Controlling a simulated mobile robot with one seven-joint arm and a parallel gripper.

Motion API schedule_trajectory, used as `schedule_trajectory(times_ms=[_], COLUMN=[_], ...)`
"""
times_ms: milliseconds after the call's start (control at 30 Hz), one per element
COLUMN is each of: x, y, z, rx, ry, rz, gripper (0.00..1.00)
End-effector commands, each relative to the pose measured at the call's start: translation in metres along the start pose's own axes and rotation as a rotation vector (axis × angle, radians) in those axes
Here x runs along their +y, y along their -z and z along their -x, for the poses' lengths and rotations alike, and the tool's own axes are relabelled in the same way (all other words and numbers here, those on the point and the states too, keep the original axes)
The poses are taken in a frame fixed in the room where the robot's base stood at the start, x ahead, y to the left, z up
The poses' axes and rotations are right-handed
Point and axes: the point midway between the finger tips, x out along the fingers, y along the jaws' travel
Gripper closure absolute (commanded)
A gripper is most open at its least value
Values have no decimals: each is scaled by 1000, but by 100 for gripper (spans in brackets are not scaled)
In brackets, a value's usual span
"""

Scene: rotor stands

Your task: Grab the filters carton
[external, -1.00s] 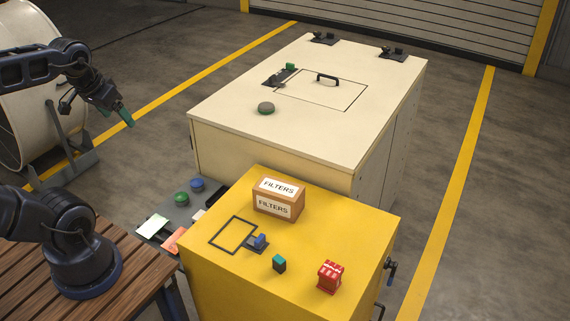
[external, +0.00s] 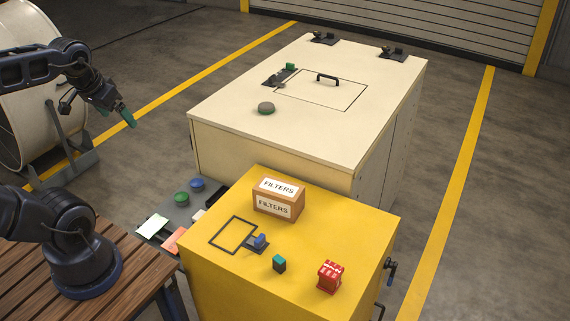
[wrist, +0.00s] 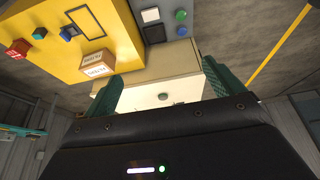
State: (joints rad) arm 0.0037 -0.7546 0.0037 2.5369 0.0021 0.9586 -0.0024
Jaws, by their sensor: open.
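The filters carton (external: 278,200) is a brown box with white FILTERS labels on its top and front. It sits upright on the yellow cabinet top (external: 330,228), near the far edge. In the wrist view the carton (wrist: 96,64) shows upside down, beyond and left of my fingers. My gripper (external: 128,117) is at the upper left, raised and well apart from the carton. Its green fingers are spread with nothing between them in the wrist view (wrist: 165,88).
A blue-handled part (external: 259,241) beside a black square outline, a green block (external: 279,264) and a red block (external: 330,276) share the yellow top. A grey panel with buttons (external: 181,197) adjoins it. A cream cabinet (external: 240,125) stands behind, with a dome button and a handled hatch.

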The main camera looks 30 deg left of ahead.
Motion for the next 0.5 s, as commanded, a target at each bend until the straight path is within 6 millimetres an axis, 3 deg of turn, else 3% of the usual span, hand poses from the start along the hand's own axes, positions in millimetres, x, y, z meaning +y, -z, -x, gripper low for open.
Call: schedule_trajectory(times_ms=[333,500], x=[1,12], y=[2,20], z=[-1,-12], rx=[-2,-22], ry=[2,12], rz=[-9,-92], gripper=[2,2])
